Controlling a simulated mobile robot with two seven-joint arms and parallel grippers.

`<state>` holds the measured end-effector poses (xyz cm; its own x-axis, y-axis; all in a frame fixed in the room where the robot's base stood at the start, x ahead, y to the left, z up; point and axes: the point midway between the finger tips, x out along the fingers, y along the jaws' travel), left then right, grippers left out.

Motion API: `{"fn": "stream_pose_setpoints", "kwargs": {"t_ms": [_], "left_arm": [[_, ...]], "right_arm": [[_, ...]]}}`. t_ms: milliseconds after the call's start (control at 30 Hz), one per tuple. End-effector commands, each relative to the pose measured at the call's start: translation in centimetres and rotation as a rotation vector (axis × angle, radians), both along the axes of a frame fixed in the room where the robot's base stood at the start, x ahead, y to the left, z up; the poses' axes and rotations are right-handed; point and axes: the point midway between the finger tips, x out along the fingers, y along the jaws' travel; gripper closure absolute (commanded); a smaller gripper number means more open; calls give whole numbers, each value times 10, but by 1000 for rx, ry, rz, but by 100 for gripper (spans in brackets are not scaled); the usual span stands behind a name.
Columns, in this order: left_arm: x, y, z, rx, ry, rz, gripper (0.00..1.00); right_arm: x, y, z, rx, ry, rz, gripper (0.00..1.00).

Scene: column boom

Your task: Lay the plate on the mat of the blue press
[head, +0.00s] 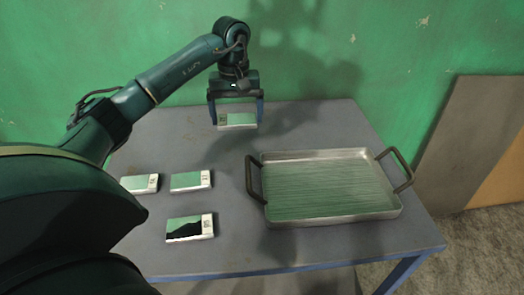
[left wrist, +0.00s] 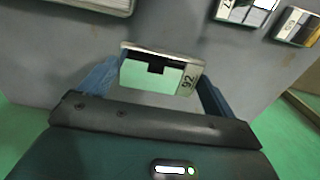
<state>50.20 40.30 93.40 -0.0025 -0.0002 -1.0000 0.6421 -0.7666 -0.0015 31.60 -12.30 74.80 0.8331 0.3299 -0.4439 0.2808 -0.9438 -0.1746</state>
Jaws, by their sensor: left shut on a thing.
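My left gripper (head: 237,116) is shut on a plate (head: 237,121), with one finger at each end of it. The plate is a flat, pale-edged piece with a shiny greenish face and a white label end. In the left wrist view the plate (left wrist: 150,76) shows the number 92 between the blue fingers. It appears to be held above the table, near the back edge; the height is hard to judge. I see no blue press and cannot make out its mat. My right gripper is not in view.
Three similar plates lie at the left of the grey table (head: 330,130): one (head: 140,184), another (head: 191,180) and a nearer one (head: 190,228). A metal tray (head: 335,219) with a ribbed bottom and two upright handles takes up the right. Bare table lies between.

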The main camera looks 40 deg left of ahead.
Motion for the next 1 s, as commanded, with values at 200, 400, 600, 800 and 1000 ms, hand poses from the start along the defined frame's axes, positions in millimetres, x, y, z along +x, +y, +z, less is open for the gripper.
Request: {"fn": "stream_pose_setpoints", "kwargs": {"t_ms": [200,400,600,800,1000], "left_arm": [[0,1,-33,-2,1,4,53],[0,1,-58,-2,-1,4,53],[0,1,-73,-1,-1,4,53],[0,1,-98,-1,-2,4,53],[0,1,-98,0,-4,3,53]], "right_arm": [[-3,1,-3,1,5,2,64],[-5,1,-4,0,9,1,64],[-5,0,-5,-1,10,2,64],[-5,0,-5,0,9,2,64],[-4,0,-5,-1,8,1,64]]}}
